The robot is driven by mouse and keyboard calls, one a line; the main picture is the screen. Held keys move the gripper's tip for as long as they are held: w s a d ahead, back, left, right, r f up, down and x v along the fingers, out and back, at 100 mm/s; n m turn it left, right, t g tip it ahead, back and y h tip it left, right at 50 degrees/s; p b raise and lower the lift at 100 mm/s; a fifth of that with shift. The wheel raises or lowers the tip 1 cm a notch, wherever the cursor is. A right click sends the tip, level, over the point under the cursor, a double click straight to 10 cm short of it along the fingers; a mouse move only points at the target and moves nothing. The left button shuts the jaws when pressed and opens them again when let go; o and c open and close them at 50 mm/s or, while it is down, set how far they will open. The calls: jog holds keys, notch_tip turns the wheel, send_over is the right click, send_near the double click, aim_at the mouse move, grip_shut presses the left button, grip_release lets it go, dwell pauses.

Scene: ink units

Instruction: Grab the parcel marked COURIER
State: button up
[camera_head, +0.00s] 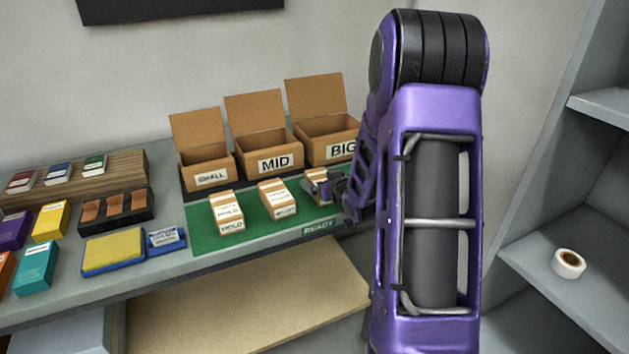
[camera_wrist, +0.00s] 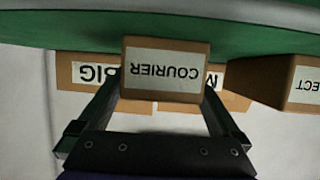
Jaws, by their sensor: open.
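The parcel marked COURIER is a small brown box with a white label. In the wrist view the COURIER parcel (camera_wrist: 165,92) is upside down in the picture, between the two fingers of my gripper (camera_wrist: 161,95). My gripper is open, one finger toward each side of the parcel; I cannot tell whether they touch it. In the head view the parcel (camera_head: 316,186) stands at the right of the green mat (camera_head: 255,232), partly hidden by my gripper (camera_head: 335,190). A HOLD parcel (camera_head: 228,213) and another parcel (camera_head: 278,200), its label partly readable in the wrist view, stand to its left.
Open boxes SMALL (camera_head: 207,168), MID (camera_head: 268,155) and BIG (camera_head: 330,147) stand behind the mat. A yellow and blue pad (camera_head: 113,252) and a black tray (camera_head: 104,222) lie left. A tape roll (camera_head: 568,264) sits on the right shelf.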

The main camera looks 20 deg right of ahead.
jog(key=shift+w, duration=0.1)
jog(key=c, duration=1.5)
